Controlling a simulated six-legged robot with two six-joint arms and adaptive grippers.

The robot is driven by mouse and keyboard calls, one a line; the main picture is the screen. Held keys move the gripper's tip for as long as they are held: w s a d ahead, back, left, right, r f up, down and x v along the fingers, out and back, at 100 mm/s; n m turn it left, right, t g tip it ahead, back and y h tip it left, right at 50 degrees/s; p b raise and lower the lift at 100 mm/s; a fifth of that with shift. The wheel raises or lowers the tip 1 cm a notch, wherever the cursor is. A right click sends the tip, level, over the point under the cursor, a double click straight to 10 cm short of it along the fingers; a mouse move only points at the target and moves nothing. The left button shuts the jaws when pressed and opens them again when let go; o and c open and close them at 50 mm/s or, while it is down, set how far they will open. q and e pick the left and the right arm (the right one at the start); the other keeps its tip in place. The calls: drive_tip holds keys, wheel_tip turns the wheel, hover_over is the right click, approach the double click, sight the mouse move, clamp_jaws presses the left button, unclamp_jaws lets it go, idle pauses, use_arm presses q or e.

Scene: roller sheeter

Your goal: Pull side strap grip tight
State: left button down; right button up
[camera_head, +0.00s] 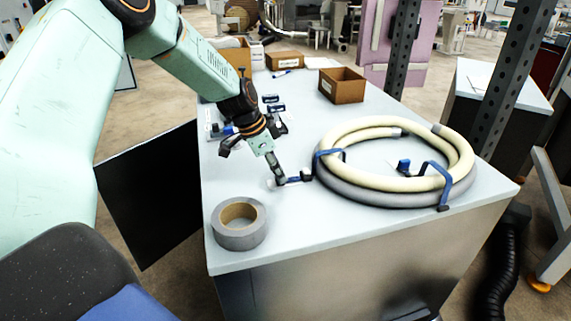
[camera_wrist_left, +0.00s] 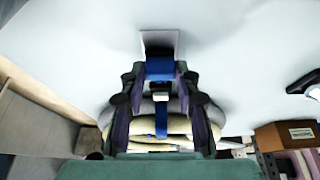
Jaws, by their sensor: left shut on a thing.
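A coiled hose (camera_head: 360,185), cream on top with a grey turn beneath, lies on the white table. Two blue straps go around it: a side strap (camera_head: 325,154) at its left and another strap (camera_head: 437,170) at its right front. My left gripper (camera_head: 280,180) is at the left of the coil, shut on the side strap's grip (camera_head: 297,179), a dark and blue end that sticks out from the coil. In the left wrist view the blue strap (camera_wrist_left: 160,70) shows between the fingers, with the hose (camera_wrist_left: 150,130) behind. My right gripper is not in view.
A roll of grey tape (camera_head: 240,224) stands near the table's front left corner. An open cardboard box (camera_head: 342,85) is at the back. Small blue and black items (camera_head: 272,103) lie behind my left gripper. Metal posts (camera_head: 513,75) rise beyond the table's right edge.

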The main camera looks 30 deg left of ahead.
use_arm(q)
drive_tip(key=shift+s+a+p, duration=0.3)
drive_tip(key=shift+s+a, duration=0.3)
drive_tip(key=shift+d, duration=0.1)
drive_tip(key=c, duration=1)
unclamp_jaws()
drive_tip(key=shift+o, duration=0.2)
drive_tip(key=shift+r, duration=0.1)
drive_tip(key=shift+r, duration=0.2)
drive_tip(key=v, duration=1.1)
drive_tip(key=shift+s+r, duration=0.2)
drive_tip(key=shift+a, duration=0.25)
